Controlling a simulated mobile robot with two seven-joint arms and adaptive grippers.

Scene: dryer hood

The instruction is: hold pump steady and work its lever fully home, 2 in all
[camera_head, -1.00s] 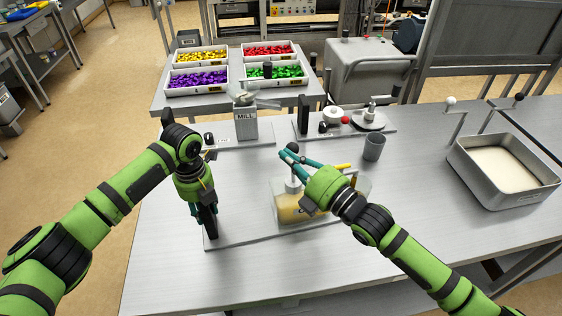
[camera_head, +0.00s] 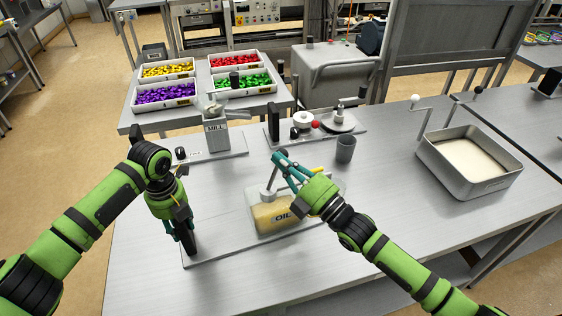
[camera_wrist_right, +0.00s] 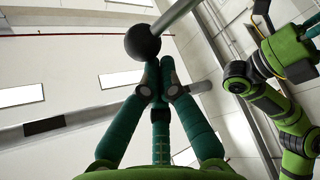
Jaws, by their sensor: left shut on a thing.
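The pump is a clear container of yellowish oil labelled OIL (camera_head: 266,218), on a grey base plate (camera_head: 222,250) on the bench. A grey lever rod (camera_head: 271,184) rises at a tilt from its top. The lever's black ball knob (camera_wrist_right: 142,42) shows in the right wrist view, just in front of the fingertips. My left gripper (camera_head: 187,238) points down and is shut on the dark upright handle (camera_head: 191,246) at the plate's left end. My right gripper (camera_head: 279,164) has its fingertips together beside the knob; whether they touch it I cannot tell.
A mill (camera_head: 217,135) stands behind on its own plate. A grey cup (camera_head: 345,149) is behind the right gripper. A metal basin (camera_head: 470,160) with cranks is at right. Trays of coloured pieces (camera_head: 166,95) are at the back. The front bench is clear.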

